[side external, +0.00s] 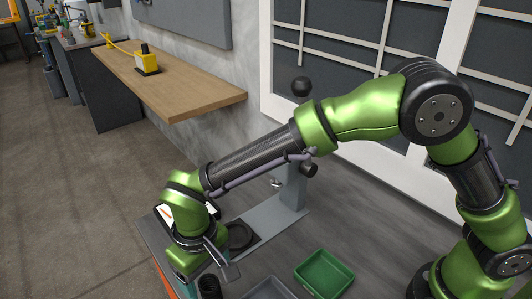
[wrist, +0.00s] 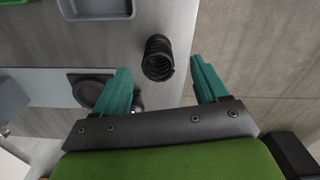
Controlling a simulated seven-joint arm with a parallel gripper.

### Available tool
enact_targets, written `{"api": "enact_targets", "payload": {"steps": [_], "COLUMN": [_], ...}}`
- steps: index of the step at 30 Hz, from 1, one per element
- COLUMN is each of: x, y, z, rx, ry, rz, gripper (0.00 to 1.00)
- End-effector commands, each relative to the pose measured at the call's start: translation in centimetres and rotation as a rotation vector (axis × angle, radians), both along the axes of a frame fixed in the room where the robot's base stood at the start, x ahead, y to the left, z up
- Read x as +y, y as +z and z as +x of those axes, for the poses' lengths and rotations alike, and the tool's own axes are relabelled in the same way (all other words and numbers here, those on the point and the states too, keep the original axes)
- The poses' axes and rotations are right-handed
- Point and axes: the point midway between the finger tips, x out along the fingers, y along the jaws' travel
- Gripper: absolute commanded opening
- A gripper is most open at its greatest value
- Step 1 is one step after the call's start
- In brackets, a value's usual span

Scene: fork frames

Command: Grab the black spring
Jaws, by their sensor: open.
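The black spring (wrist: 157,58) stands on the grey table top in the wrist view, between and slightly beyond the two teal fingertips. My gripper (wrist: 160,73) is open, with one finger to the left of the spring and one to the right. I see gaps on both sides, so neither finger appears to touch it. In the side external view the black spring (side external: 209,287) shows at the bottom edge, just below and right of my green wrist. The fingertips are largely hidden there.
A grey tray (side external: 268,289) and a green tray (side external: 324,273) sit right of the spring. A dark round dish (side external: 240,238) lies on a grey stand base (side external: 268,236) behind my wrist. The table edge runs close to the spring. A wooden bench (side external: 180,82) is farther back.

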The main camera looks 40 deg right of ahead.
Motion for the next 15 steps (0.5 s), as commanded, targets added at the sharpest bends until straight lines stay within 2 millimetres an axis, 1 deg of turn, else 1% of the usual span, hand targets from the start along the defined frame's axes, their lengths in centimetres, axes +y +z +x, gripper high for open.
{"api": "enact_targets", "payload": {"steps": [9, 12, 15], "x": [-0.3, -0.3, -0.3], "y": [-4.3, -5.1, -5.2], "z": [0.1, 0.1, 0.1], "rx": [0.002, 0.002, 0.001], "ry": [-0.001, 0.000, 0.000], "rz": [-0.003, -0.002, -0.001], "gripper": [0.73, 0.73, 0.73]}}
